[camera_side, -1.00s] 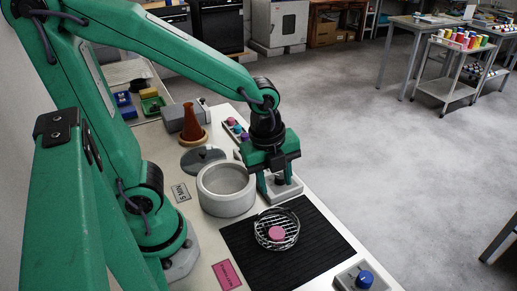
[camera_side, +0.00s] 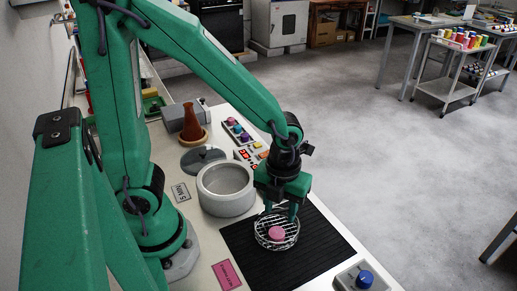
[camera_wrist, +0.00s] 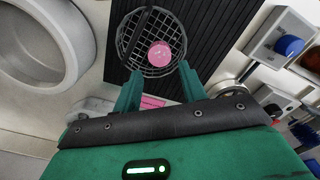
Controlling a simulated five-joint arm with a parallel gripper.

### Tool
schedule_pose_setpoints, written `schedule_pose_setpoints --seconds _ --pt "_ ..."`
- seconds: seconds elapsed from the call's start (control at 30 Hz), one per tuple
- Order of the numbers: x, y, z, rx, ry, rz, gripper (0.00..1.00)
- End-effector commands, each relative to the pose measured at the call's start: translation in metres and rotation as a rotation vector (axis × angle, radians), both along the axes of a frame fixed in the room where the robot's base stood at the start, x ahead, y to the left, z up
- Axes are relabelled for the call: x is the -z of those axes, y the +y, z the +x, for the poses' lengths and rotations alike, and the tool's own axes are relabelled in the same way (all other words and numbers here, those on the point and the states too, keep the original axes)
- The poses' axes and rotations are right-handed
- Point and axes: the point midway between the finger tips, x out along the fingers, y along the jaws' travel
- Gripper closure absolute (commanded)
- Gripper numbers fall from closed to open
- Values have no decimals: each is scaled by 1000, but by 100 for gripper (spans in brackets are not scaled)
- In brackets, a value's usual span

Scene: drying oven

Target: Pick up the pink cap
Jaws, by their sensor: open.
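The pink cap (camera_side: 277,232) is a small round pink piece lying in a round wire basket (camera_side: 262,243) on the black ribbed mat (camera_side: 312,257). My gripper (camera_side: 281,211) is above the basket's far side, with its fingers pointing down. In the wrist view, the pink cap (camera_wrist: 159,54) is inside the wire basket (camera_wrist: 128,28), beyond the fingertips. My gripper (camera_wrist: 159,72) is open there, with two green fingers spread apart and nothing between them. The exact height of the fingertips above the basket is hard to tell.
A round grey pot (camera_side: 226,203) stands left of the basket. A blue knob (camera_side: 365,279) on a white box is at the front right. A pink label (camera_side: 227,274) lies left of the mat. A brown flask (camera_side: 191,124) stands farther back. The mat's right part is clear.

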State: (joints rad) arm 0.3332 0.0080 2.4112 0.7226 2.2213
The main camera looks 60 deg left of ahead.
Motion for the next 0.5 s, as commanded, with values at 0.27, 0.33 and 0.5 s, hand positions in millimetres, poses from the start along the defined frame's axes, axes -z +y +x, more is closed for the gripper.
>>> schedule_pose_setpoints --seconds 0.27,0.33,0.5 --pt "19 0 -1 -1 1 0 58" --pt "20 0 -1 -2 1 0 58" --pt "21 0 -1 -2 1 1 58"
